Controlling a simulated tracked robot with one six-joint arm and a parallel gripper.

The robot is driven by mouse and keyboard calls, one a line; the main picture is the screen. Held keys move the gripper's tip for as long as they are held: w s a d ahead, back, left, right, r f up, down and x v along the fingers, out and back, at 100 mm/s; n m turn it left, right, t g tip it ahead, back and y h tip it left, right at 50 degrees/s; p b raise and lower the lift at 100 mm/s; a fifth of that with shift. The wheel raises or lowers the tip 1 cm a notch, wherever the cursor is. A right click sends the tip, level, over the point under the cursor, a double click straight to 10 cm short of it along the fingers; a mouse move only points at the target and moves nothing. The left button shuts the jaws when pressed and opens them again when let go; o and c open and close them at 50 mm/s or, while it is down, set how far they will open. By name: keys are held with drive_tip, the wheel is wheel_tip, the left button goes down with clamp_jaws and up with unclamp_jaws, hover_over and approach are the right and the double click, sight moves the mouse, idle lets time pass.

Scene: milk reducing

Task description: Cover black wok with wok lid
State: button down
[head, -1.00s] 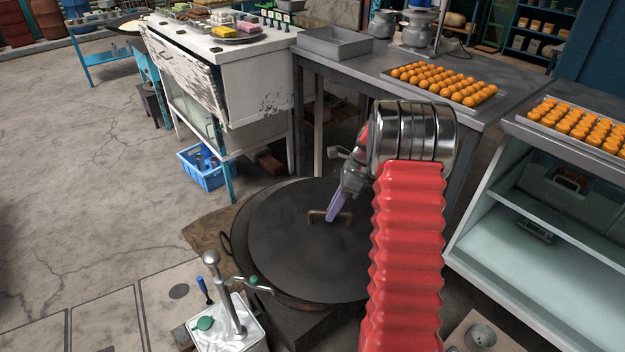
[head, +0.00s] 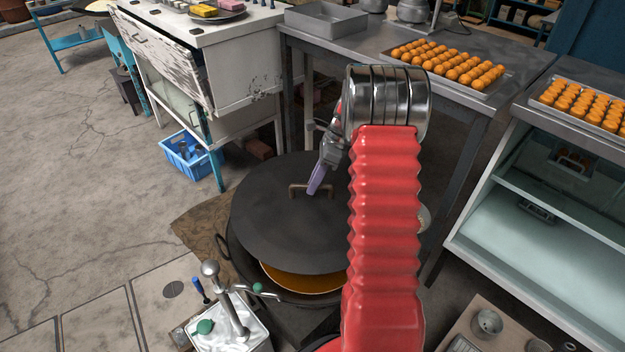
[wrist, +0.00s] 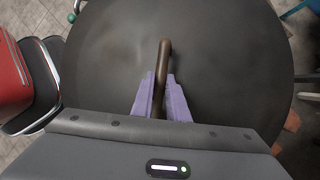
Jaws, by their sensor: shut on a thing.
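The wok lid (head: 275,225) is a large dark round disc with a brown handle, over the back part of the black wok (head: 238,268). The front of the wok's opening shows uncovered, with orange-brown contents inside. My gripper (head: 313,192) is shut on the lid's handle. In the wrist view the purple fingers of my gripper (wrist: 161,100) hold the brown handle between them, and the lid (wrist: 215,60) fills most of the picture. My red arm hides the right side of the lid and wok.
A grey table with a tray of orange balls (head: 447,62) is behind at right. A blue crate (head: 190,158) sits on the floor behind left. A glass-fronted case (head: 535,225) stands at right.

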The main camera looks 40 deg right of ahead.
sight(327, 192)
drive_tip(key=shift+d, duration=0.1)
wheel_tip(327, 192, down, 15)
idle(1.9)
drive_tip(key=shift+f, duration=0.35)
idle(0.7)
drive_tip(key=c, duration=1.6)
unclamp_jaws()
drive_tip(key=shift+f, duration=0.1)
drive_tip(key=shift+c, duration=0.2)
drive_tip(key=v, duration=1.3)
drive_tip(key=shift+s+d+r, duration=0.1)
drive_tip(key=shift+d+r, duration=0.05)
drive_tip(key=shift+r, duration=0.25)
